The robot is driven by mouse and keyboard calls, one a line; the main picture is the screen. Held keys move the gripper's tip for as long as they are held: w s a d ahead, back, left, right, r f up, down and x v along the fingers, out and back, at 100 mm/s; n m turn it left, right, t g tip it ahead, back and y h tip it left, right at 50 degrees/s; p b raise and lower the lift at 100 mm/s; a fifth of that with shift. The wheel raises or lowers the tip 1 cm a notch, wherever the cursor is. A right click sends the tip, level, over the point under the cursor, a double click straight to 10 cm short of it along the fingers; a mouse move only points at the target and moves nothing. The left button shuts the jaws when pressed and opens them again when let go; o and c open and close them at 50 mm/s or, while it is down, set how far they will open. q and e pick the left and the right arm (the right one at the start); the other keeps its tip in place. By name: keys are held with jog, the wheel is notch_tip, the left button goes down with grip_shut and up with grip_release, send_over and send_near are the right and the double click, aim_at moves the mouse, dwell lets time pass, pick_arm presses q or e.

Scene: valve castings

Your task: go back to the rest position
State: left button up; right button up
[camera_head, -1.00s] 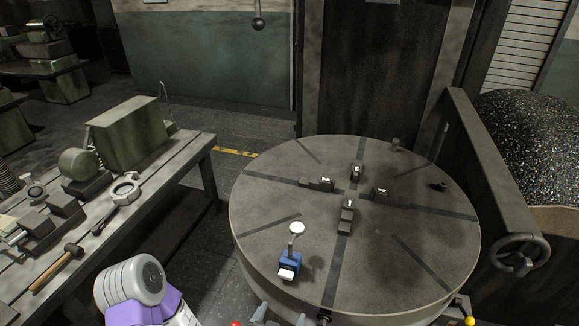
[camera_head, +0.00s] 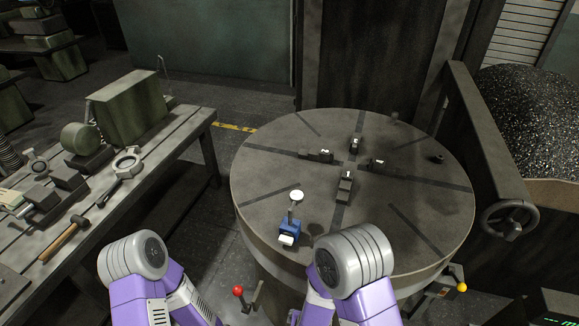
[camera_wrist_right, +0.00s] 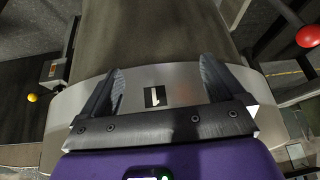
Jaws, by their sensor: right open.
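My right gripper (camera_wrist_right: 160,85) is open in the right wrist view, its two fingers wide apart with nothing between them. It is in front of the pale rim of the round table, where a small black-and-white plate (camera_wrist_right: 154,96) shows between the fingers. In the head view my two purple arms with grey joints stand at the bottom, the right one in front of the table's near edge. Neither gripper shows in the head view, and the left gripper is in no view.
The round table (camera_head: 270,180) carries black jaw blocks (camera_head: 345,188) and a blue gauge stand (camera_head: 289,232). A red-knobbed lever (camera_head: 238,291) stands between my arms. A workbench (camera_head: 160,170) with tools is at left, a handwheel (camera_head: 510,221) at right. Floor is clear between bench and table.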

jog(key=s+d+f+g+y, duration=0.3)
jog(key=s+f+g+y, duration=0.2)
jog(key=s, duration=0.5)
jog(key=shift+d+f, duration=0.4)
jog(key=shift+f, duration=0.15)
